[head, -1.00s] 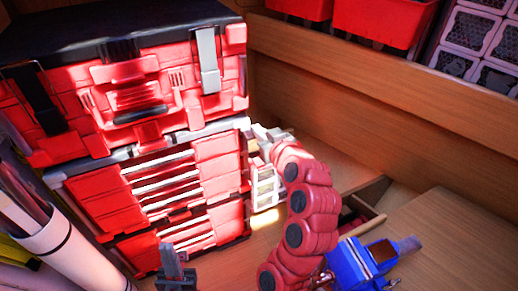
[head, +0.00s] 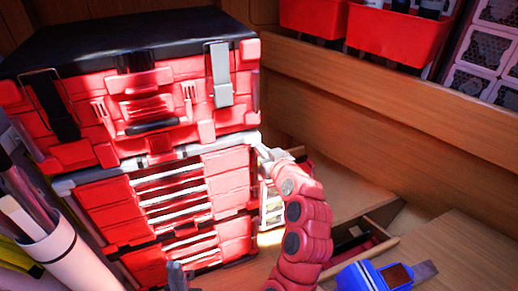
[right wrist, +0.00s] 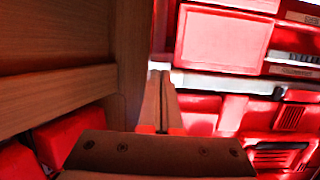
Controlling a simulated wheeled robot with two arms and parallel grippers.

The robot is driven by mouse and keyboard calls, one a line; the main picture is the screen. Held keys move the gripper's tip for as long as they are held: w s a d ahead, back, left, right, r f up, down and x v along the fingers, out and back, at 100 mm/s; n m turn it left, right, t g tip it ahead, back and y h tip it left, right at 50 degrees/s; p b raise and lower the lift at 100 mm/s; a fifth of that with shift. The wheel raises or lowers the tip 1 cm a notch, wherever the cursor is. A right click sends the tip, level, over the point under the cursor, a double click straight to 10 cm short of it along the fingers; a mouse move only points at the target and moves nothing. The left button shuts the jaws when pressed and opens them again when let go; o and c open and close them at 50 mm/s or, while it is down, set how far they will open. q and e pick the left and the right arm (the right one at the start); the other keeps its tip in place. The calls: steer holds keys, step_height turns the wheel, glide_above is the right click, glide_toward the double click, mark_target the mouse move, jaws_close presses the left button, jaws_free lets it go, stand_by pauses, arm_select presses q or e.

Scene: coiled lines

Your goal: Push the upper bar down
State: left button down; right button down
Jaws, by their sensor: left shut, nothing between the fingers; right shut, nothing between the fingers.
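A red toolbox stack (head: 228,172) with a black lid stands at the left. A light grey bar (head: 190,149) runs across its front, at the seam between the top box and the drawers. In the right wrist view the bar (right wrist: 225,83) runs rightward from beside my gripper. My right gripper (head: 264,152) is at the bar's right end, by the stack's right edge. In the right wrist view its fingertips (right wrist: 158,74) are shut and empty; contact with the bar cannot be told. My left gripper (head: 176,272) is shut, low in front of the drawers and partly cut off.
Red bins (head: 395,35) stand on a wooden ledge at the back. A blue tool (head: 375,277) lies at the lower right near an open wooden compartment (head: 365,240). Rolled paper (head: 65,255) stands at the lower left.

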step_height(320, 180, down, 3)
steer(key=b, duration=0.3)
steer(key=shift+r, duration=0.1)
steer(key=shift+r, duration=0.1)
